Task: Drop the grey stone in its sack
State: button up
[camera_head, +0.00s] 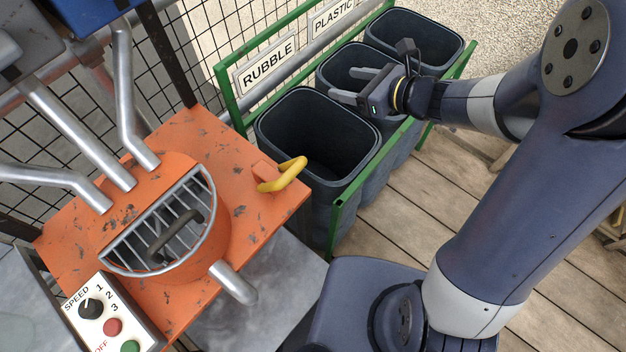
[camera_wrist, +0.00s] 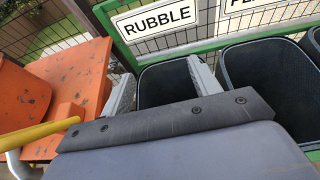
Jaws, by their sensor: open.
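No grey stone can be made out in either view. The container under the RUBBLE sign (camera_head: 267,64) is a dark, open-topped bin (camera_head: 333,206); its visible inside is dark, and part of its bottom is hidden. My gripper (camera_head: 350,85) is open, with nothing seen between its fingers, and appears above the bins near the far rim of the rubble bin. In the wrist view the two grey fingers stand apart in front of the rubble bin (camera_wrist: 163,88), below its sign (camera_wrist: 153,19). The gripper body hides that bin's lower part.
A middle bin (camera_head: 345,63) and a far bin (camera_head: 415,35) share a green frame (camera_head: 346,202) with a PLASTIC sign (camera_head: 333,17). An orange machine (camera_head: 229,152) with a yellow handle (camera_head: 284,175) stands left. Plank floor (camera_head: 420,195) lies right.

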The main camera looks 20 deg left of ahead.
jog(key=v, duration=0.7)
jog(key=shift+a, duration=0.15)
jog(key=x, duration=1.1)
jog(key=shift+r+p, duration=1.65)
jog(key=shift+r, duration=1)
